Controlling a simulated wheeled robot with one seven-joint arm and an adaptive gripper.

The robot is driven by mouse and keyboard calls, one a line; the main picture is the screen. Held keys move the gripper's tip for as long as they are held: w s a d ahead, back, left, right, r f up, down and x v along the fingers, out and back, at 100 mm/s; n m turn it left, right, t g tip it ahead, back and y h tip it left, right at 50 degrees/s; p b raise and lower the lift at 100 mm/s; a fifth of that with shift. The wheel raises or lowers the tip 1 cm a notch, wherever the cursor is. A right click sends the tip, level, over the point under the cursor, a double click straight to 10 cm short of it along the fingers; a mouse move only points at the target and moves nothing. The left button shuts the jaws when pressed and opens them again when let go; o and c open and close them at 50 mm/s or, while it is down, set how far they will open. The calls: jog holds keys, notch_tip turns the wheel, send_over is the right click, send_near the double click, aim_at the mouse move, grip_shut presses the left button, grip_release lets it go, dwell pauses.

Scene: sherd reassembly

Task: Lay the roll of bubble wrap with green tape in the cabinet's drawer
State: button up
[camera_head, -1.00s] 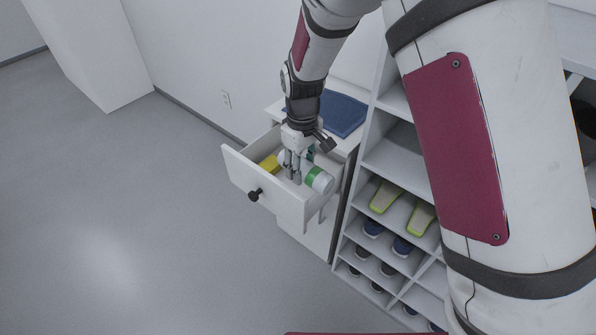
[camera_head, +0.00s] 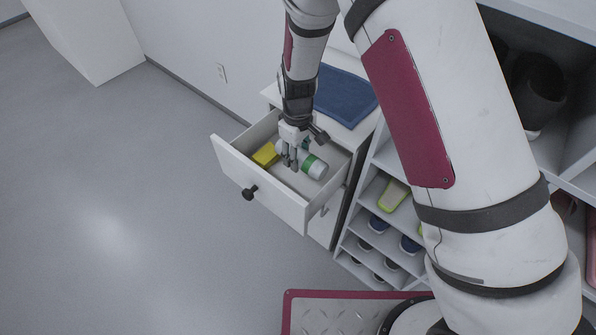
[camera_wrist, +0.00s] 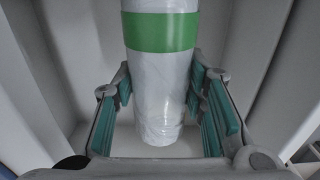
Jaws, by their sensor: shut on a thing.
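The roll of bubble wrap (camera_head: 317,168) is whitish with a green tape band. It is inside the cabinet's open drawer (camera_head: 262,187), lying lengthwise across the picture, right of a yellow block (camera_head: 265,154). My gripper (camera_head: 290,166) reaches down into the drawer and is shut on the roll. In the wrist view the roll (camera_wrist: 162,90) lies between the two teal-padded fingers (camera_wrist: 165,105), with the green band beyond them. Whether the roll touches the drawer floor is hard to tell. The cabinet (camera_head: 350,135) is white.
A folded blue cloth (camera_head: 345,95) lies on the cabinet top. A shelf unit (camera_head: 367,195) with several shoes stands close to the right of the cabinet. The drawer front has a dark knob (camera_head: 250,193). Open grey floor (camera_head: 110,200) lies to the left.

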aim_at(298, 147)
jog(key=shift+f+b, duration=0.35)
jog(key=shift+f, duration=4)
jog(key=shift+f, duration=0.2)
jog(key=o, duration=1.1)
jog(key=shift+c, duration=0.2)
jog(key=shift+r, duration=0.1)
notch_tip(298, 147, up, 12)
jog(key=shift+r+p, duration=0.15)
jog(key=shift+p, duration=0.4)
jog(key=shift+r, duration=0.1)
